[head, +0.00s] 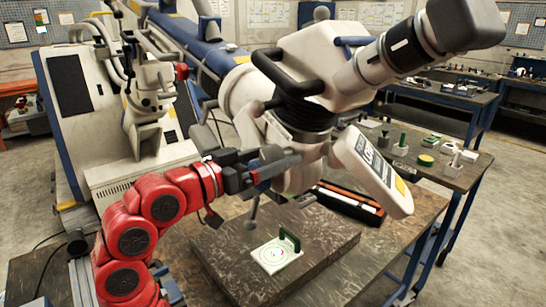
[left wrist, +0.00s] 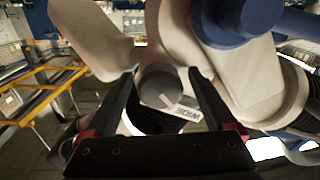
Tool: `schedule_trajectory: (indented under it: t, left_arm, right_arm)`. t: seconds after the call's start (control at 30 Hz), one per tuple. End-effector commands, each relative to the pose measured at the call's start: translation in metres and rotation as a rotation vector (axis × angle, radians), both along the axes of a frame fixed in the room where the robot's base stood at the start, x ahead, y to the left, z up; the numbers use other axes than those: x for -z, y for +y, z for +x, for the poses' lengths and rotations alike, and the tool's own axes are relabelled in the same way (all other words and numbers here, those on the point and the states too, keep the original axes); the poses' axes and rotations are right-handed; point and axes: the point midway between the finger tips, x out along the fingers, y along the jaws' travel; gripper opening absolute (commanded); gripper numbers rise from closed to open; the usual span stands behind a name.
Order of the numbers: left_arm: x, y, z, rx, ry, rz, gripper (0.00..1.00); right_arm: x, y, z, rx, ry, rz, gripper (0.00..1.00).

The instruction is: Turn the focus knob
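The microscope (head: 320,60) is a large white and black instrument on a blue arm. My left gripper (head: 280,168), on the red arm, is at the lower left side of its head. In the left wrist view my left gripper (left wrist: 163,74) is open, with its two black fingers spread. A round grey knob (left wrist: 158,84) shows between and beyond the fingers, beside a label reading "WIDE". Whether it is the focus knob, and whether the fingers touch it, I cannot tell. My right gripper is not in view.
A white card with a circular target (head: 268,257) and a green block (head: 289,240) are on a dark slab (head: 330,255) below the head. A white angled panel (head: 370,172) hangs to the right of the gripper. A bench with small parts (head: 430,158) stands behind.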

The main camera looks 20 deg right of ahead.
Motion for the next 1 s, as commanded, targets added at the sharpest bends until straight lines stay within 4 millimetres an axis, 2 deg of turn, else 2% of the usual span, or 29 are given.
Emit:
schedule_trajectory:
  t: [0.33,0.47,0.57,1.0]
  left_arm:
    - [0.0,0.001,0.0,0.0,0.0,-0.001,0.89]
    - [0.0,0.009,-0.002,-0.002,-0.001,-0.003,0.89]
    - [0.001,0.026,-0.008,-0.004,-0.003,-0.003,0.89]
    - [0.001,0.13,-0.045,-0.006,-0.001,-0.002,0.89]
  right_arm:
    - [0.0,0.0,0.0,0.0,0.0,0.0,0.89]
    - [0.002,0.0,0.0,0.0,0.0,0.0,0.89]
    - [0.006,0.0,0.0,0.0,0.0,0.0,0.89]
    - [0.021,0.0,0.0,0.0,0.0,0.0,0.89]
